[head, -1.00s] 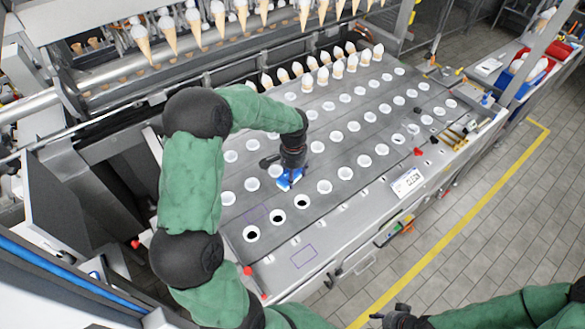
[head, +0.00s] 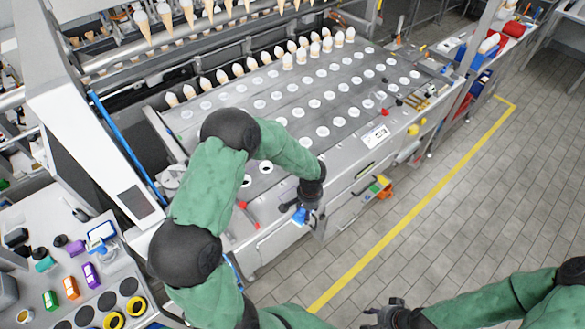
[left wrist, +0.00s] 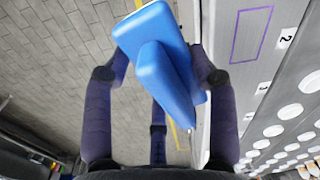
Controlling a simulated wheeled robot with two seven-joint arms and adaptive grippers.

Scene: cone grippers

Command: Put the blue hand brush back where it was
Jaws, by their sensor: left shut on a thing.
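My left gripper (head: 308,205) is shut on the blue hand brush (head: 300,216) and holds it near the front edge of the machine's flat deck (head: 330,103). In the left wrist view the brush (left wrist: 160,78) is a smooth blue block with a raised part, between my dark fingers (left wrist: 162,68). Floor shows behind it. A purple rectangle outline (left wrist: 250,36) marks the grey surface to its right, beside a "2" label. My right gripper (head: 383,316) is open and empty over the floor at the bottom of the head view.
The deck has rows of round white holders, with filled cones (head: 302,56) along the back. Red knobs (head: 241,204) stand by the front edge. A side table (head: 22,218) with coloured items is at left. The tiled floor (head: 440,220) at right is clear.

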